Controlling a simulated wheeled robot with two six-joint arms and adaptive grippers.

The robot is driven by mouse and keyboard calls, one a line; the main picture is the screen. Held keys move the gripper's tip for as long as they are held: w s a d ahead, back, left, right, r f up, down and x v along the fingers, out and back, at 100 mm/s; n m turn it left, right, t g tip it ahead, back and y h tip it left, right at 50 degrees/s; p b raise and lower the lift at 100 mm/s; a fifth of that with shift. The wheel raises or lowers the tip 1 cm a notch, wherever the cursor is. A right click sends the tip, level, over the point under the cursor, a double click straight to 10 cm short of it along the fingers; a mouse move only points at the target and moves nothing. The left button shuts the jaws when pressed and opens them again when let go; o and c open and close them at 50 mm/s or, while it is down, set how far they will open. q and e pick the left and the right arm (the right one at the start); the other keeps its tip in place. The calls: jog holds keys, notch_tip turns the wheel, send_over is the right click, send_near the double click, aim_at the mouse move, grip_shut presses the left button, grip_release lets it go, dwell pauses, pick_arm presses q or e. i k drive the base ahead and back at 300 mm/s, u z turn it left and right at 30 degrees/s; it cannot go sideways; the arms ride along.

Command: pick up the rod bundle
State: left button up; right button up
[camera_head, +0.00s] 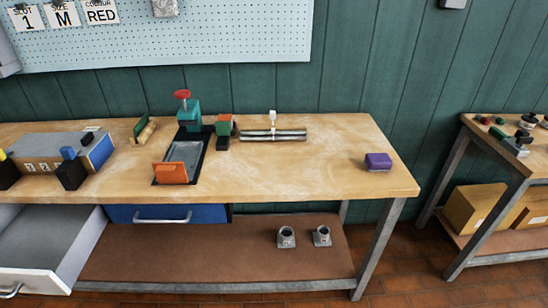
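The rod bundle (288,136) lies on the wooden workbench (300,180), towards its back edge and right of the middle. It looks like several thin metal rods lying side by side, left to right. A small white upright piece (273,118) stands at the middle of the bundle; I cannot tell whether it is a tie or a handle. Neither of my grippers shows in this view.
A green and orange block (224,130) stands close to the bundle's left end. Left of it is a dark fixture with a teal clamp (189,115) and an orange block (171,173). A purple block (377,162) sits at the right. An open drawer (45,245) juts out front left.

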aim_at(273, 135)
jog(key=u, duration=0.5)
jog(key=k, duration=0.2)
jog(key=z, duration=1.55)
jog(key=i, duration=1.15)
jog(key=u, duration=0.45)
